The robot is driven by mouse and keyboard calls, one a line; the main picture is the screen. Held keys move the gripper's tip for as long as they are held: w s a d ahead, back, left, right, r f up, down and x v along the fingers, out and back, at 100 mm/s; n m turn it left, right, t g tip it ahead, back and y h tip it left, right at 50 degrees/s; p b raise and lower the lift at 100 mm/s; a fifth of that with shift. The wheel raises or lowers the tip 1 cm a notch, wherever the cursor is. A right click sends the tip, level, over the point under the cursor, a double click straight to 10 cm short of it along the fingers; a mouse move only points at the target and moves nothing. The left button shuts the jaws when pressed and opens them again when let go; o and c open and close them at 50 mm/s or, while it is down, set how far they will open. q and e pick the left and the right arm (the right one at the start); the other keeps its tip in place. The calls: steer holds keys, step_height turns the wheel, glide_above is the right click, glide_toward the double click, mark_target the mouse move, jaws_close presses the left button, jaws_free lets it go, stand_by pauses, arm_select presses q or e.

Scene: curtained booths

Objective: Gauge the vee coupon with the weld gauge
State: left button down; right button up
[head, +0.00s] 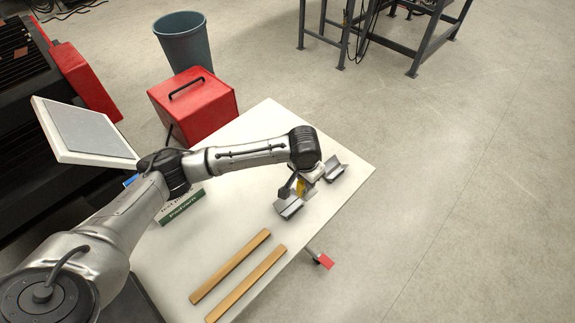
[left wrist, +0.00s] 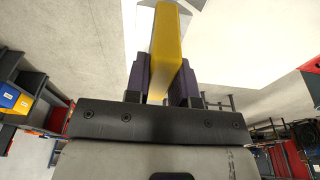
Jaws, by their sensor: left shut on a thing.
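My left gripper (left wrist: 163,78) is shut on a yellow block-like tool, the weld gauge (left wrist: 166,40), which stands out between its two dark fingers. In the head view the gauge (head: 299,187) shows as a small yellow patch under my left wrist, beside and above a grey angled metal piece (head: 289,208) on the white table. A second grey angled metal piece (head: 336,171) lies just right of the wrist. I cannot tell which is the vee coupon, or whether the gauge touches either piece. My wrist partly covers this spot. The right gripper is not in view.
Two wooden strips (head: 231,266) (head: 246,284) lie near the front of the white table (head: 262,127). A green sign (head: 182,207) stands by my forearm. A red box (head: 194,104) and a grey-blue bin (head: 183,42) stand behind. The table's right corner is bare.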

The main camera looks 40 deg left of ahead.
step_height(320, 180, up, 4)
steer(key=p, duration=0.3)
arm_select(q)
steer(key=a+f+b, duration=0.2)
steer(key=f+b, duration=0.1)
steer(key=f, duration=0.3)
steer(key=s+a+f+b, duration=0.1)
steer(key=a+f+b, duration=0.2)
steer(key=f+b, duration=0.1)
steer(key=shift+s+f, duration=0.2)
steer(key=shift+f, duration=0.7)
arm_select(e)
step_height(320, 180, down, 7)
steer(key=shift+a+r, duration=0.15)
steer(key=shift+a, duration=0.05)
arm_select(q)
steer(key=shift+a, duration=0.1)
steer(key=c, duration=0.9)
jaws_free()
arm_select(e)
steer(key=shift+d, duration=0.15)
